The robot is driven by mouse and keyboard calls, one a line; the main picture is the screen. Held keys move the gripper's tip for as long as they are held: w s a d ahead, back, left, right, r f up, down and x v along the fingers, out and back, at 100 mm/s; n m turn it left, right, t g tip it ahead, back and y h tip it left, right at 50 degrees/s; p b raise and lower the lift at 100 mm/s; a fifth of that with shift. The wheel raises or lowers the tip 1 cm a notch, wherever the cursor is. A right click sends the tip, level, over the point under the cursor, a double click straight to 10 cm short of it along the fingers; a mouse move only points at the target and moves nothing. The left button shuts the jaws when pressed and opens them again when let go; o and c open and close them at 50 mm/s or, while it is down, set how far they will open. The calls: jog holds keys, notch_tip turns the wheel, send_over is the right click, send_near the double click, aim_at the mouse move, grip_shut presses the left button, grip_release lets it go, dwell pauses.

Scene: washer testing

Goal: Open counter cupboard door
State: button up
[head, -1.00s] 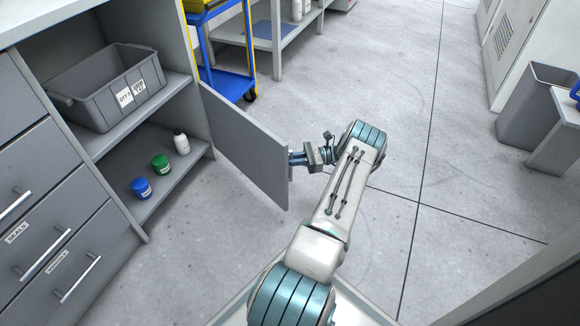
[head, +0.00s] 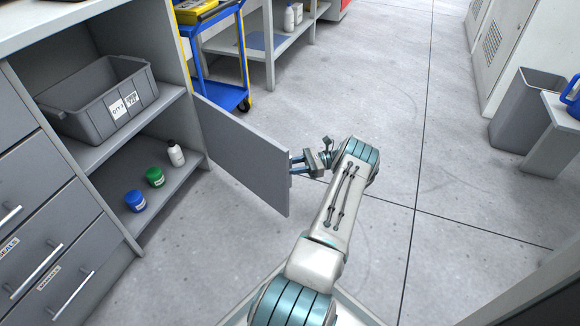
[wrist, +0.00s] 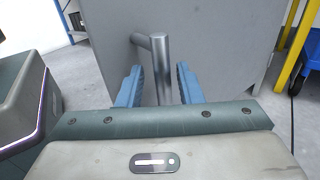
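The counter cupboard door (head: 240,152) is a grey panel, swung well out from the counter so the cupboard's inside shows. Its bar handle (wrist: 162,68) is a metal rod on the door face in the wrist view. My gripper (head: 298,163) is at the door's outer face near its free edge. In the wrist view my gripper's blue fingers (wrist: 160,88) stand apart, one on each side of the handle, with gaps showing. Whether either finger touches the bar is not clear.
Inside the cupboard are a grey bin (head: 100,98) on the upper shelf, and a blue jar (head: 135,201), a green jar (head: 155,177) and a white bottle (head: 176,153) below. A blue cart (head: 225,90) stands behind the door. Floor right of my arm is clear.

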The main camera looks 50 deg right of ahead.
jog(key=shift+w+r, duration=0.1)
jog(key=shift+d, duration=0.1)
jog(key=v, duration=0.7)
dwell(0.4)
